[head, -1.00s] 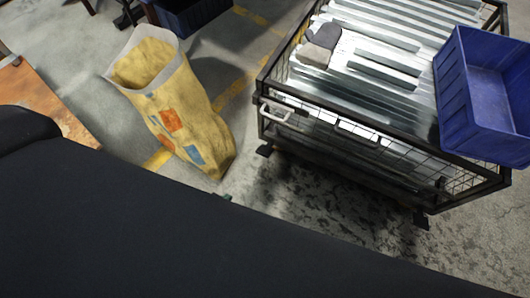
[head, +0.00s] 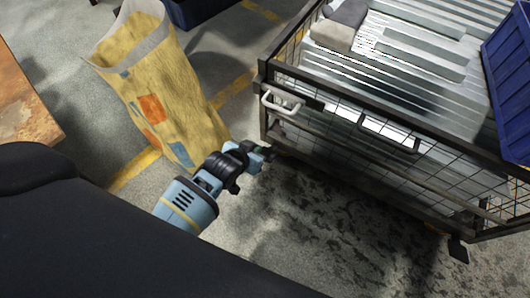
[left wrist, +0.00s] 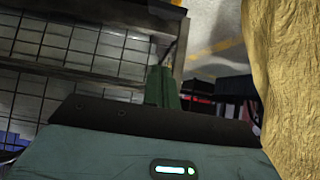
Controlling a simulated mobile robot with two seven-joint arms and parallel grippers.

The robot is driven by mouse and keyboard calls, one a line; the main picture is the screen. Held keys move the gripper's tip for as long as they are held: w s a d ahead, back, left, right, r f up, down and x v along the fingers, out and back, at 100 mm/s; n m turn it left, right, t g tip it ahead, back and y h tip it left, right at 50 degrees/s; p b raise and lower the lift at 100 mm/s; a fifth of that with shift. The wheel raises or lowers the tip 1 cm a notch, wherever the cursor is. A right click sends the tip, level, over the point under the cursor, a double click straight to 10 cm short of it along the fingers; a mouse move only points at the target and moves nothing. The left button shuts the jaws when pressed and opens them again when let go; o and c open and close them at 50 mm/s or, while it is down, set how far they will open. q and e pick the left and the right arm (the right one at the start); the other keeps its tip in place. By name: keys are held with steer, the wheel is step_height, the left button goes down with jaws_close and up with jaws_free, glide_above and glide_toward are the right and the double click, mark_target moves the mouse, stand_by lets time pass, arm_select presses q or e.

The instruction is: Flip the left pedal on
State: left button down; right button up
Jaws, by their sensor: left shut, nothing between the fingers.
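A wire-mesh cage (head: 400,155) with a black frame stands at right in the head view. A flat black pedal (head: 458,248) sticks out low at its right corner. The left pedal, low at the cage's left corner, is largely hidden by my left gripper, so its position cannot be told. My left gripper (head: 264,151) is shut and empty, its tip close to that corner; I cannot tell whether it touches. In the left wrist view its green fingers (left wrist: 163,88) are together, with the mesh behind. My right gripper is not in view.
A yellow sack (head: 165,85) stands left of the cage, close to my left arm. The stained floor in front is clear.

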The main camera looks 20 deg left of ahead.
mark_target(264, 153)
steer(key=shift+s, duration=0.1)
